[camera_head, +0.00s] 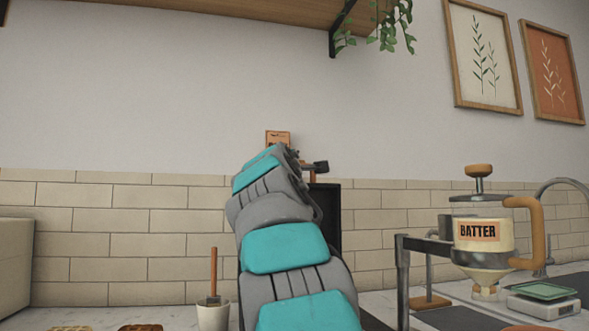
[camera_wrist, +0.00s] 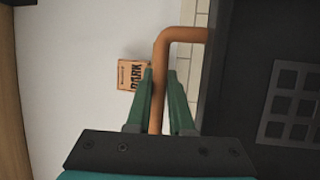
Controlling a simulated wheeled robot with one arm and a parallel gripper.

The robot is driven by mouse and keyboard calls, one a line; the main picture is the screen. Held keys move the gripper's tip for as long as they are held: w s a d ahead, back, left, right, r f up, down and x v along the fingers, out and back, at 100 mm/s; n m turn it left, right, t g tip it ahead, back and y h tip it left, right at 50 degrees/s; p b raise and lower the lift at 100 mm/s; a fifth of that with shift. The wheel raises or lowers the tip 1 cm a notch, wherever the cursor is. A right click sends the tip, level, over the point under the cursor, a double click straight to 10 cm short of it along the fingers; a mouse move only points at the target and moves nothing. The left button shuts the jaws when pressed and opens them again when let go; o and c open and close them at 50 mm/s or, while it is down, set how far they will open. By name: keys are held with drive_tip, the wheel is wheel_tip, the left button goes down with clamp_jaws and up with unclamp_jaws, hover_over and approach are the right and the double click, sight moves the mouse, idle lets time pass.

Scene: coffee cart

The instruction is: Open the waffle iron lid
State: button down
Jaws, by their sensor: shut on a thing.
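The waffle iron's black lid (camera_head: 328,213) stands upright behind my arm, partly hidden by it. In the wrist view the lid (camera_wrist: 232,75) fills the right side, with a grey panel of dark squares (camera_wrist: 290,104) on it. Its copper-orange handle (camera_wrist: 180,34) bends over from the lid and runs down between my green fingers. My gripper (camera_wrist: 159,75) is shut on the handle. In the head view my arm hides most of the gripper and the lower waffle iron.
A batter dispenser (camera_head: 484,236) on a dark stand (camera_head: 402,275) is at right, beside a scale (camera_head: 543,306). A white cup (camera_head: 213,316) with a brush-like tool (camera_head: 213,270) and waffles (camera_head: 140,328) are at lower left. A small orange-brown box (camera_head: 278,138) sits behind my arm; a shelf (camera_head: 220,10) hangs above.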

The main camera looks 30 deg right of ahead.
drive_tip(key=shift+w+d+f, duration=0.1)
drive_tip(key=shift+w+f, duration=0.1)
drive_tip(key=shift+f, duration=0.05)
drive_tip(key=c, duration=0.8)
unclamp_jaws()
drive_tip(key=shift+r, duration=0.1)
drive_tip(key=shift+s, duration=0.1)
drive_tip(key=b+v, duration=0.1)
drive_tip(key=v, duration=0.6)
drive_tip(key=shift+s+a+b, duration=0.2)
drive_tip(key=shift+a+b, duration=0.1)
drive_tip(key=shift+s, duration=0.1)
